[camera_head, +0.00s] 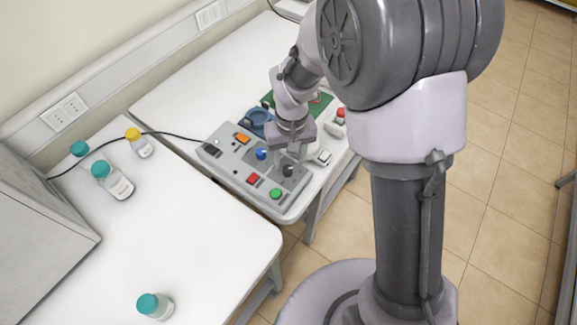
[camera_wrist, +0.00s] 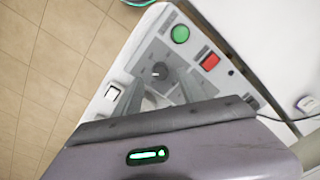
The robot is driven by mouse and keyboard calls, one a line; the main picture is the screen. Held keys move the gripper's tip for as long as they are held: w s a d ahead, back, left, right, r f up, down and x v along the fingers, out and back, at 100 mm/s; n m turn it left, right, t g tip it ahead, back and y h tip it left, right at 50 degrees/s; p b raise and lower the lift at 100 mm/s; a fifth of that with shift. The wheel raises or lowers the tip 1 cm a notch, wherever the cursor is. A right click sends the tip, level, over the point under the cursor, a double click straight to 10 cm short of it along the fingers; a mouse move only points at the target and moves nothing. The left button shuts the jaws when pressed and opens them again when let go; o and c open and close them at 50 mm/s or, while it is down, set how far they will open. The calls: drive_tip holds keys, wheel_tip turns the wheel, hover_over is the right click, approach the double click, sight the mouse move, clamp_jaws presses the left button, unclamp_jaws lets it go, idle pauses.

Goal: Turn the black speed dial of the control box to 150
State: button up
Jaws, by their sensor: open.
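The grey control box (camera_head: 226,162) lies on the white table in the head view, and its panel fills the middle of the wrist view (camera_wrist: 205,75). Its black speed dial (camera_head: 288,171) is near the panel's right edge; it also shows in the wrist view (camera_wrist: 159,70). The dial's pointer and scale are too small to read. My gripper (camera_head: 290,158) points down over the dial, open and empty. In the wrist view its two fingers (camera_wrist: 158,80) stand apart on either side of the line to the dial. I cannot tell whether they touch it.
The box also carries a blue knob (camera_head: 261,153), an orange switch (camera_head: 242,138), a red button (camera_head: 253,178) and a green button (camera_head: 275,193). A small white switch (camera_head: 322,157) is beside the box.

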sight(287, 168)
wheel_tip(287, 168, down, 4)
drive_tip(key=shift+f+b, duration=0.1)
drive_tip(key=shift+b, duration=0.25)
clamp_jaws()
drive_tip(key=m+b, duration=0.2)
drive_tip(key=m, duration=0.3)
drive_tip(key=shift+a+m, duration=0.1)
drive_tip(key=shift+m, duration=0.2)
drive_tip(key=m+b, duration=0.2)
drive_tip(key=m, duration=0.3)
drive_tip(key=shift+m, duration=0.4)
drive_tip(key=shift+a+m+b, duration=0.1)
drive_tip(key=shift+m+b, duration=0.2)
drive_tip(key=shift+b, duration=0.05)
